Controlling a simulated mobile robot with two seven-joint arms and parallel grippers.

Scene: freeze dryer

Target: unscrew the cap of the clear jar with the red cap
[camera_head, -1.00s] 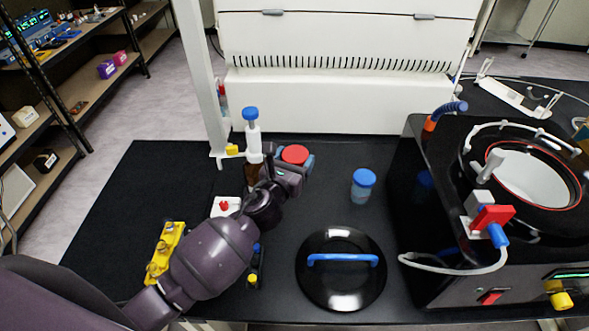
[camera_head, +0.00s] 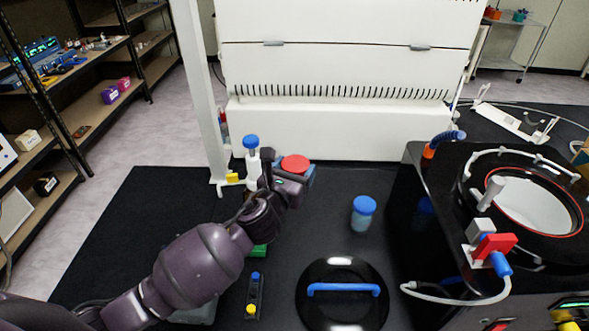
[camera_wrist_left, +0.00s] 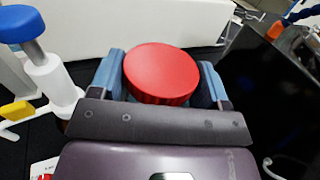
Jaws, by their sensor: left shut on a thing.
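The red cap (camera_head: 295,162) of the jar is at the back of the black bench, and it also shows large in the left wrist view (camera_wrist_left: 161,72). My left gripper (camera_head: 293,174) is at the cap, with its blue-grey fingers (camera_wrist_left: 162,88) on either side of it. The gripper is shut on the cap. The clear body of the jar is hidden below the cap and behind the gripper. My right gripper is not in view.
A white-necked bottle with a blue top (camera_head: 251,142) stands close left of the gripper. A blue-capped jar (camera_head: 363,213) stands to the right. A black lid with a blue handle (camera_head: 343,289) lies in front. The freeze dryer (camera_head: 430,270) fills the right side.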

